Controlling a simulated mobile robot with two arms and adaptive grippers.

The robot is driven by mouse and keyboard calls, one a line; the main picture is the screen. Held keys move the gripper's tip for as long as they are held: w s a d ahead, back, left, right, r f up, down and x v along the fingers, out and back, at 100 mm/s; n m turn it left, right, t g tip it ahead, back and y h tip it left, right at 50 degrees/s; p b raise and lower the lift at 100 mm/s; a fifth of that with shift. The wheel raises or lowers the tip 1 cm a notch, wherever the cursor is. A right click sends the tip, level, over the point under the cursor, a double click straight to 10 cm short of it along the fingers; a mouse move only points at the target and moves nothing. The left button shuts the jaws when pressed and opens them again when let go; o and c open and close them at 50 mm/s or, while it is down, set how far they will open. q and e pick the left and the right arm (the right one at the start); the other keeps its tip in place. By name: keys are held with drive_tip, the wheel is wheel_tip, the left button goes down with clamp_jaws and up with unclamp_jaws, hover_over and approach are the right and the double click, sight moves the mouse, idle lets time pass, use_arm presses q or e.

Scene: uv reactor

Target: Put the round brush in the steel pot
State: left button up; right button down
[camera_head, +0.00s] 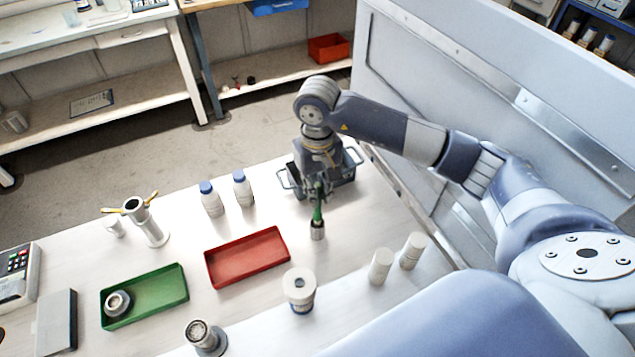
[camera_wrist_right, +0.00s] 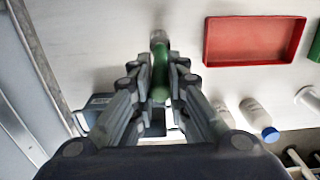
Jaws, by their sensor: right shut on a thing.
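The round brush (camera_head: 317,214) has a green handle and a short grey, cylindrical end. My right gripper (camera_head: 318,186) is shut on its green handle, with the grey end pointing down towards the table. In the right wrist view the green handle (camera_wrist_right: 160,75) sits between the fingers of my gripper (camera_wrist_right: 161,88). I cannot tell whether the grey end touches the table. A tall steel cylinder with a dark open top and yellowish handles sticking out, which looks like the steel pot (camera_head: 149,227), stands at the left of the table, well away from the brush. My left gripper is not in view.
A grey-blue box with wire handles (camera_head: 346,178) stands behind my right gripper. Two blue-capped bottles (camera_head: 212,203) and a red tray (camera_head: 247,258) lie between brush and pot. A green tray (camera_head: 165,300), a white jar (camera_head: 300,292) and white cylinders (camera_head: 381,267) stand nearer.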

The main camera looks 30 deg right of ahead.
wheel_tip(320, 180, down, 3)
drive_tip(key=shift+f+b, duration=0.2)
drive_tip(key=shift+b, duration=0.4)
drive_tip(key=shift+f, duration=0.6)
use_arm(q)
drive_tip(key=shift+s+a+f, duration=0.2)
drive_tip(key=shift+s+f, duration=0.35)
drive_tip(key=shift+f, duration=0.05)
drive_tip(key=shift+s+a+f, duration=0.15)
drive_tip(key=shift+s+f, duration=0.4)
use_arm(e)
drive_tip(key=shift+f, duration=0.2)
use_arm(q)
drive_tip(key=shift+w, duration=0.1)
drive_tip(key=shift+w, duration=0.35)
use_arm(e)
drive_tip(key=c, duration=1.5)
unclamp_jaws()
use_arm(q)
drive_tip(key=shift+b, duration=0.35)
use_arm(e)
drive_tip(key=shift+f+b, duration=0.1)
drive_tip(key=shift+b, duration=0.35)
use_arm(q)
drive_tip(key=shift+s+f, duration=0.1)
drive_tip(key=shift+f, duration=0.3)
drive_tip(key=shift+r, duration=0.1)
